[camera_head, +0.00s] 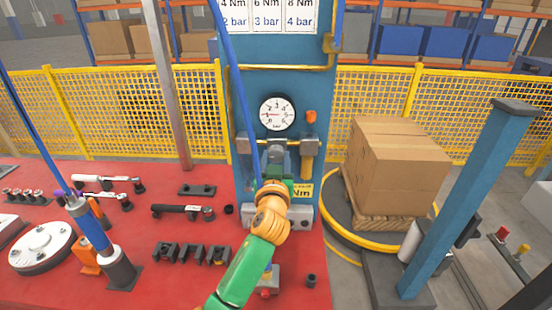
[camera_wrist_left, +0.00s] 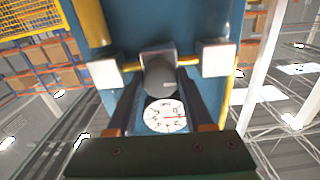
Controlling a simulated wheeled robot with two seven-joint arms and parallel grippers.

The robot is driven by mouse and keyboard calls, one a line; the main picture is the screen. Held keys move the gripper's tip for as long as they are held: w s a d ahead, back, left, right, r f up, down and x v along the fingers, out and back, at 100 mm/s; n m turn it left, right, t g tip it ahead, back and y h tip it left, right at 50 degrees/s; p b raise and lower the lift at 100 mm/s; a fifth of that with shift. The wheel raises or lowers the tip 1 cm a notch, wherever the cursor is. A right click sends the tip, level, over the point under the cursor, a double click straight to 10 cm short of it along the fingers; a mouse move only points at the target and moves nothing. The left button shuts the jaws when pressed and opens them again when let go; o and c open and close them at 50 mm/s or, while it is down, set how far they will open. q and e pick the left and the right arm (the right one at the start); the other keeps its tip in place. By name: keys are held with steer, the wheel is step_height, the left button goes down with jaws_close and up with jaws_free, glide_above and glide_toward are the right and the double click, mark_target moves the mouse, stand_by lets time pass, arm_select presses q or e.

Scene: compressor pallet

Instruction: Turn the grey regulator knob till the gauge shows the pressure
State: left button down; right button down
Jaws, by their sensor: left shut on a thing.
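The grey regulator knob (camera_wrist_left: 158,78) sits between the two fingers of my left gripper (camera_wrist_left: 160,95) in the left wrist view. The fingers are shut on its sides. In the head view my left gripper (camera_head: 274,170) is at the regulator, below the gauge, and its wrist hides most of the knob. The round white pressure gauge (camera_head: 277,112) has a red needle pointing about straight left; the exact reading is too small to tell. It also shows upside down in the left wrist view (camera_wrist_left: 165,116). My right gripper is not in view.
A blue column (camera_head: 240,95) carries the gauge and a chart (camera_head: 268,15) pairing 4, 6 and 8 Nm with 2, 3 and 4 bar. A yellow Nm label (camera_head: 302,192) is partly hidden. Tools lie on the red table (camera_head: 150,235). A carton (camera_head: 395,165) stands right.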

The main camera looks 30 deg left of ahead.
arm_select(q)
steer(key=m+p, duration=0.1)
steer(key=m, duration=0.3)
steer(key=shift+r+p, duration=0.15)
steer(key=shift+p, duration=0.25)
steer(key=shift+m+p, duration=0.75)
steer(key=shift+m, duration=1.35)
steer(key=shift+c, duration=1.4)
jaws_free()
steer(key=b+v, duration=0.2)
steer(key=v, duration=0.5)
